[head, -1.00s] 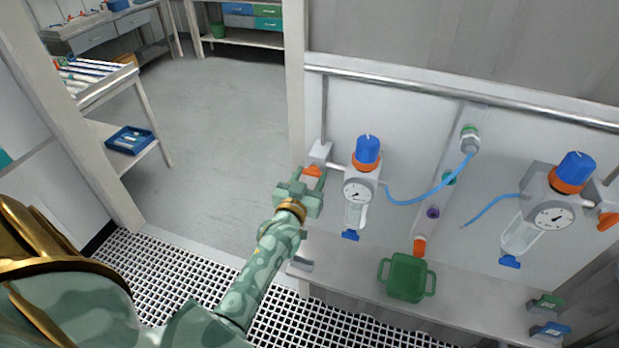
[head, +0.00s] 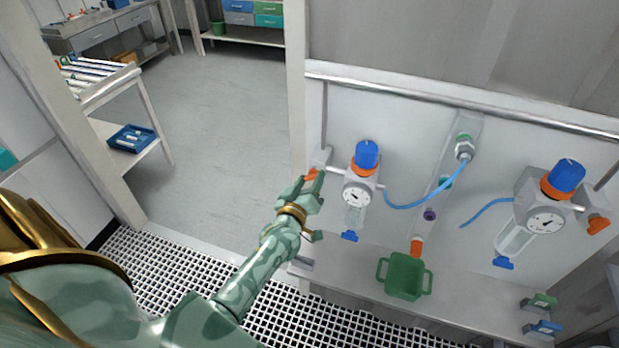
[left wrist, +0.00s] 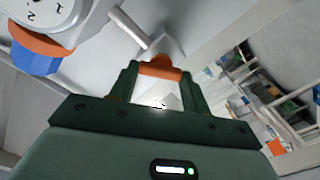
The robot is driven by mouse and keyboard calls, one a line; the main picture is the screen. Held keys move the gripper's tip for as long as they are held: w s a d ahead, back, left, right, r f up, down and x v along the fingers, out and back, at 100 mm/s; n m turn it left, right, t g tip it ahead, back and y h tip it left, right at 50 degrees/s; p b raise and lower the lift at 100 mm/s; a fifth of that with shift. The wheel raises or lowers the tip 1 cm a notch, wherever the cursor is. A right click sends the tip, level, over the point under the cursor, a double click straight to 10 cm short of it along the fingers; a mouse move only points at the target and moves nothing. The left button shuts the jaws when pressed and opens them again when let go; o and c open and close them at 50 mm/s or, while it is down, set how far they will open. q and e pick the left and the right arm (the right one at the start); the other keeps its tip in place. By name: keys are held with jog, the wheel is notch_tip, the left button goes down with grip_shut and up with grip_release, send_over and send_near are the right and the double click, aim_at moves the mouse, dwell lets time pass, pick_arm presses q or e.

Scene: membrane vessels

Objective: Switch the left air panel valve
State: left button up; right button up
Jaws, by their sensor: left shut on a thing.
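The left air panel valve (head: 320,158) is a small grey block on the pipe left of the left regulator. Its orange handle (head: 310,174) sits at the fingertips of my left gripper (head: 313,184). In the left wrist view the orange handle (left wrist: 160,70) lies between the two dark green fingers (left wrist: 161,85), which are shut on it. The handle is partly hidden by the fingers in the head view. The left regulator (head: 359,186) has a blue knob, an orange ring and a round gauge. My right gripper is not in view.
A second regulator (head: 541,218) with its own orange handle (head: 597,225) is at the right. A blue hose (head: 420,203) runs from the left regulator to a fitting. A green two-handled container (head: 404,277) stands on the ledge below. A metal rail (head: 450,98) crosses above.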

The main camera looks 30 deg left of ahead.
pick_arm(q)
jog(key=n+p, duration=0.1)
jog(key=n, duration=0.3)
jog(key=shift+n, duration=0.3)
jog(key=n, duration=0.4)
jog(key=shift+f+n, duration=0.15)
jog(key=shift+n, duration=0.15)
jog(key=o, duration=1)
jog(key=shift+a, duration=0.1)
jog(key=v, duration=1.6)
jog(key=shift+s, duration=0.2)
